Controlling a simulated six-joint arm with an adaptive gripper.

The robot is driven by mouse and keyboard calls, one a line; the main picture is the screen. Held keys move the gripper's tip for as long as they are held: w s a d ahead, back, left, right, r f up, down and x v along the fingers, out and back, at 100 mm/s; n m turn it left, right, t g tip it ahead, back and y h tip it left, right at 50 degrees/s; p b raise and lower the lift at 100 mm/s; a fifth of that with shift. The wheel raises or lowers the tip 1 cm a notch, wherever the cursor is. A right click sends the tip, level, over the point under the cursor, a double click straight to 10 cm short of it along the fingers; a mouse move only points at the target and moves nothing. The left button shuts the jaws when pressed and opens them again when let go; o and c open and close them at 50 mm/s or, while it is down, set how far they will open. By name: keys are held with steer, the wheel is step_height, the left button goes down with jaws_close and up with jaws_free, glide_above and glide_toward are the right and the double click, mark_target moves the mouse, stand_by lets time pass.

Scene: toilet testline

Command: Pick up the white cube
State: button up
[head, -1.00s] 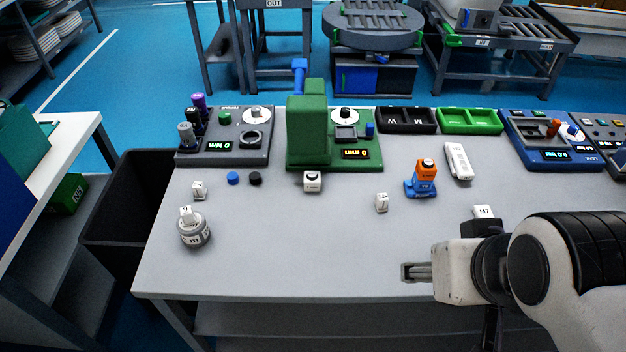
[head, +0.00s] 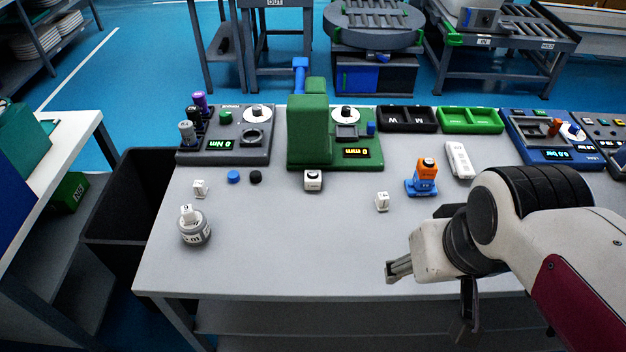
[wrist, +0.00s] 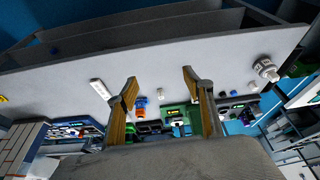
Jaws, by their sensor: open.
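A small white cube (head: 313,181) with a dark round mark on top sits on the grey table in front of the green machine. Two other small white pieces stand on the table, one to its right (head: 382,202) and one to its left (head: 200,188). I cannot tell for sure which is the task's cube. My gripper (head: 391,270) is above the table's front edge, right of and nearer than these pieces, touching none. In the wrist view my gripper (wrist: 160,76) is open and empty, with small white pieces beyond its fingers.
An orange and blue device (head: 423,178) and a white remote-like item (head: 459,160) stand at the right. The green machine (head: 308,135) and trays line the back. A white-grey jar (head: 195,229) stands at the left. The table's front middle is clear.

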mark_target(312, 175)
steer(key=shift+n+g+h, duration=0.4)
steer(key=shift+n+g, duration=0.1)
steer(key=shift+g, duration=0.2)
steer(key=w+a+f, duration=0.4)
steer(key=w+f, duration=0.2)
steer(key=w, duration=0.4)
steer(key=w+a+f, duration=0.5)
steer(key=w+f, duration=0.1)
steer(key=w, duration=0.4)
steer(key=w+a+f, duration=0.4)
steer(key=w+f, duration=0.3)
steer(key=w, duration=0.4)
steer(key=shift+a+f, duration=0.1)
steer(key=shift+a, duration=0.15)
steer(key=w, duration=0.1)
steer(key=w+a, duration=0.1)
steer(key=w+f, duration=0.1)
steer(key=shift+w+a+t, duration=0.15)
steer(key=shift+t, duration=0.15)
steer(key=shift+m+t+y, duration=0.3)
steer(key=shift+m+t, duration=0.5)
steer(key=shift+m, duration=0.1)
steer(key=w+r, duration=0.1)
steer(key=w+a, duration=0.1)
steer(key=w, duration=0.1)
steer(key=w+r, duration=0.1)
steer(key=w, duration=0.1)
steer(key=shift+a+r, duration=0.3)
steer(key=shift+r, duration=0.05)
steer(key=shift+f, duration=0.1)
